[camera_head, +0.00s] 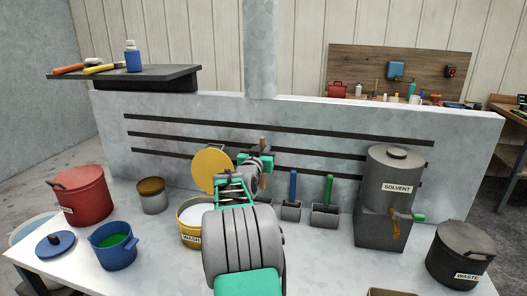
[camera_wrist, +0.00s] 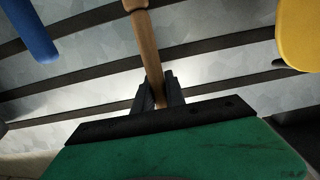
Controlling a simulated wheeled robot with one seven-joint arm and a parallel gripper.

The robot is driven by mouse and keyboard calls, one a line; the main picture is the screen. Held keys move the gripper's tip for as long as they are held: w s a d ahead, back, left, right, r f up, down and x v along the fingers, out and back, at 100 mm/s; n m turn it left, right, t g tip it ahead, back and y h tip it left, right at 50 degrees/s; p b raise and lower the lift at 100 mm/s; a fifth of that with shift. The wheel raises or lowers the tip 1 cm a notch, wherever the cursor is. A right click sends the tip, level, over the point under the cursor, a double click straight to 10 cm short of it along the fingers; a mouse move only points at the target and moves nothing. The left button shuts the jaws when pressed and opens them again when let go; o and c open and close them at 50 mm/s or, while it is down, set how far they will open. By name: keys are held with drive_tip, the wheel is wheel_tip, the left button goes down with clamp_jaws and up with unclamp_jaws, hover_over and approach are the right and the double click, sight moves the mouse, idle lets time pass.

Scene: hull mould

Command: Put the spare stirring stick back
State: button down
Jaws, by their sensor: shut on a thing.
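A brown wooden stick (camera_head: 263,147) stands about upright in front of the grey wall. My gripper (camera_head: 266,164) is shut on it, and the jaws (camera_wrist: 160,95) close around the stick (camera_wrist: 146,48) in the wrist view. A blue stick (camera_head: 293,184) stands in a dark grey holder (camera_head: 291,212), and a green stick (camera_head: 329,187) stands in another holder (camera_head: 324,218). The edge of a third holder (camera_head: 265,201) shows left of these, mostly hidden by my arm. I cannot tell whether the brown stick's lower end touches it.
A wash pot (camera_head: 190,236) and an upright yellow disc (camera_head: 210,170) are left of my gripper. A grey solvent tank (camera_head: 392,180) with a tap stands right of the holders, beside a waste pot (camera_head: 461,252). Red and blue pots (camera_head: 80,195) (camera_head: 112,250) stand left.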

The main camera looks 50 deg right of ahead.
sight(262, 179)
wheel_tip(262, 179, down, 10)
drive_tip(key=b, duration=0.9)
drive_tip(key=shift+b, duration=0.4)
drive_tip(key=shift+f+b, duration=0.15)
drive_tip(key=shift+b, duration=0.3)
drive_tip(key=shift+f+b, duration=0.5)
drive_tip(key=shift+b, duration=0.05)
drive_tip(key=c, duration=1.3)
unclamp_jaws()
